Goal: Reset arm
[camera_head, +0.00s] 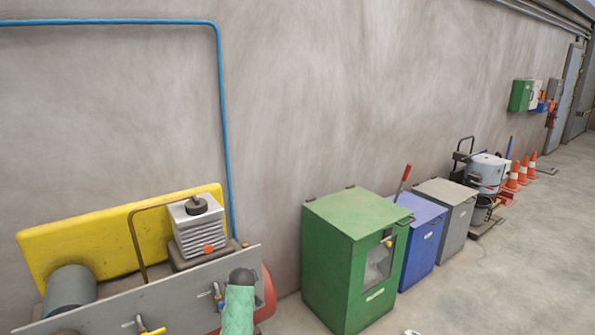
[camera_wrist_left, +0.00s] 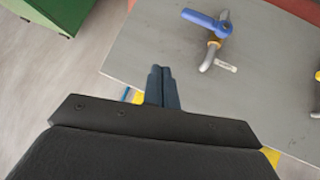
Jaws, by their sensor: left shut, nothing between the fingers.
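My left gripper (camera_wrist_left: 160,72) shows in the left wrist view. Its two dark fingers are together, with nothing between them. The fingertips show over the left edge of a grey panel (camera_wrist_left: 150,35); I cannot tell the gap between them. A blue-handled valve (camera_wrist_left: 207,21) with a yellow collar is on the panel, to the right of the fingers and apart from them. In the head view the same kind of grey panel (camera_head: 183,300) stands at the lower left. I cannot make out the left gripper there. My right gripper is in neither view.
Behind the panel are a yellow board (camera_head: 75,240) and a grey finned unit (camera_head: 197,232). A green cabinet (camera_head: 335,265), a blue bin (camera_head: 424,240) and a grey bin (camera_head: 455,215) stand along the wall. Orange cones (camera_head: 513,178) are farther back. Floor (camera_head: 510,270) at the right is clear.

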